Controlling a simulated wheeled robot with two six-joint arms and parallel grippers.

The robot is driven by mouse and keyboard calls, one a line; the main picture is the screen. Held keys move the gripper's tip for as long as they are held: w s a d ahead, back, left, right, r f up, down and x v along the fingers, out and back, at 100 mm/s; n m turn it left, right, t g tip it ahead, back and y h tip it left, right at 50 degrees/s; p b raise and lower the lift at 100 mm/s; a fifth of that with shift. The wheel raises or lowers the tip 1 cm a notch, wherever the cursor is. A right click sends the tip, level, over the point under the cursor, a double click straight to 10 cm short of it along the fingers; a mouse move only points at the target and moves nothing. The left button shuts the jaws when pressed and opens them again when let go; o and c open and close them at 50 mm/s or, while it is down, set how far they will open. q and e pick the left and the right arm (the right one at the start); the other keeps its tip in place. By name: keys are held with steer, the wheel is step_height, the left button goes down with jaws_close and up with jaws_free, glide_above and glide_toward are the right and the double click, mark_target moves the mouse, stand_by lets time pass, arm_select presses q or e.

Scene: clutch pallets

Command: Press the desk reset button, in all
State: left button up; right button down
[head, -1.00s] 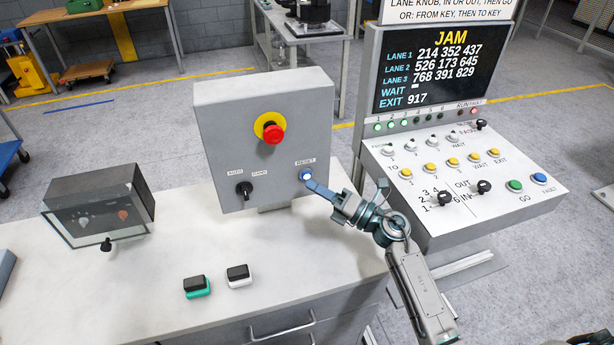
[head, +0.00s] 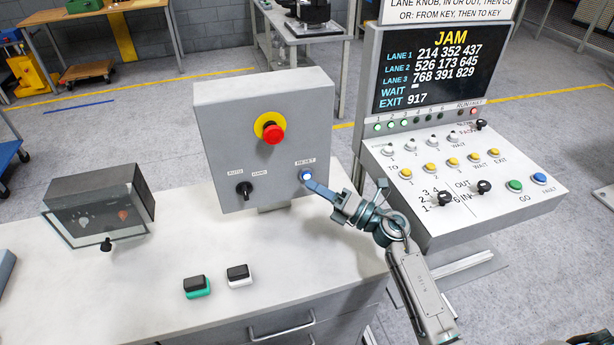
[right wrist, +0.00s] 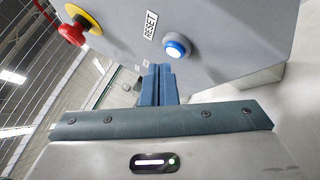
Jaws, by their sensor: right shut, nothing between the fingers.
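The reset button (head: 306,175) is a white-lit round cap in a blue ring, low on the right of the grey desk box (head: 225,115), under a RESET label. It also shows in the right wrist view (right wrist: 176,48), lit. My right gripper (head: 312,185) is shut and empty, its fingertips just below and right of the button in the head view. In the right wrist view the closed blue fingers (right wrist: 158,70) point at the box, with their tips a little below the button. I cannot tell whether they touch the box.
A red emergency stop (head: 272,133) on a yellow disc and a black AUTO/HAND knob (head: 244,189) share the box. A console (head: 460,185) with a JAM screen (head: 430,70) stands at right. Two small blocks (head: 197,287) and a grey case (head: 100,208) are on the desk.

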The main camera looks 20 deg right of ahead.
steer(key=shift+w, duration=0.15)
steer(key=shift+w, duration=0.3)
steer(key=shift+w, duration=0.45)
stand_by(0.5)
steer(key=shift+s, duration=0.95)
steer(key=shift+s+p, duration=0.5)
steer(key=shift+s, duration=1.95)
steer(key=shift+d, duration=0.1)
